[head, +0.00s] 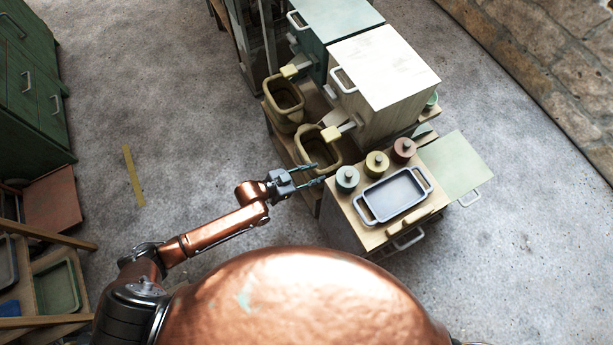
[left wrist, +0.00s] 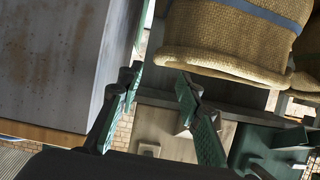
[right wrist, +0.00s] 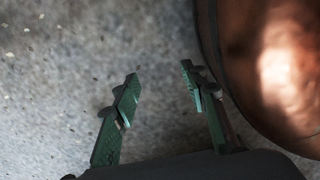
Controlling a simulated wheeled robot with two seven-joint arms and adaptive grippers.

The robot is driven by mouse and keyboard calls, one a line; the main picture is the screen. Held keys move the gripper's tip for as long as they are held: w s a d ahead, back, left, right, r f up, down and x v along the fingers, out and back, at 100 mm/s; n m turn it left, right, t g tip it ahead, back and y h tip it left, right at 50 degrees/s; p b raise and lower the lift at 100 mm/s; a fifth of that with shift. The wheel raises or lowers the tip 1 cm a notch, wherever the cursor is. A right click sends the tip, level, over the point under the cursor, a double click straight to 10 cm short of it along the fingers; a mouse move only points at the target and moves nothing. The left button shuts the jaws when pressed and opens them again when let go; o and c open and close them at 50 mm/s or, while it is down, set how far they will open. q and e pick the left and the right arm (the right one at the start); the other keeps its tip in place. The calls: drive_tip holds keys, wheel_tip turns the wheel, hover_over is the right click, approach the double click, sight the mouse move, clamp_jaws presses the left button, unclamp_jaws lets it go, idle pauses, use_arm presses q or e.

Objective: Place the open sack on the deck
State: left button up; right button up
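Two open-topped tan sacks stand side by side on a low wooden platform: a nearer sack (head: 317,151) and a farther sack (head: 284,103). I cannot tell whether this platform is the deck. My left gripper (head: 317,174) is open and empty, close to the nearer sack's front side. In the left wrist view, a burlap sack with a blue band (left wrist: 225,38) fills the top right, just past the open fingers (left wrist: 160,76), with nothing between them. Part of another sack shows at the right edge. My right gripper (right wrist: 160,74) is open and empty above the grey floor, outside the head view.
A wooden-topped cabinet bears a blue-grey tray (head: 395,195) and three lidded jars, including a teal jar (head: 347,179), right of my left gripper. A white-topped cabinet (head: 384,65) stands behind. Grey floor (head: 190,120) at left is mostly clear.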

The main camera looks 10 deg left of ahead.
use_arm(q)
drive_tip(key=s+a+f+n+g+y, duration=0.1)
drive_tip(key=s+a+f+n+y, duration=0.15)
drive_tip(key=s+a+f, duration=0.55)
drive_tip(key=s+a+f+n+y, duration=0.2)
drive_tip(key=s+a+f+y, duration=0.1)
drive_tip(key=a+f, duration=0.55)
drive_tip(key=s+a+f+n+g+y, duration=0.1)
drive_tip(key=s+a+f+n+y, duration=0.1)
drive_tip(key=s+a+f, duration=0.6)
drive_tip(key=s+a+f+n+g+y, duration=0.1)
drive_tip(key=s+f, duration=0.4)
drive_tip(key=s, duration=0.6)
drive_tip(key=s+a+f+n+g+y, duration=0.1)
drive_tip(key=s+a+f+g, duration=0.1)
drive_tip(key=s, duration=1)
drive_tip(key=s+a+f+n+g+y, duration=0.1)
drive_tip(key=s+f+g, duration=0.2)
drive_tip(key=s+f, duration=0.4)
drive_tip(key=s, duration=0.5)
drive_tip(key=shift+s+a+f+p, duration=0.25)
drive_tip(key=shift+a+f+p, duration=0.05)
drive_tip(key=shift+a+f, duration=0.05)
use_arm(e)
drive_tip(key=shift+s+d+f, duration=0.1)
drive_tip(key=shift+s+f, duration=0.1)
drive_tip(key=shift+s, duration=0.35)
drive_tip(key=shift+s+f, duration=0.2)
drive_tip(key=shift+s, duration=0.3)
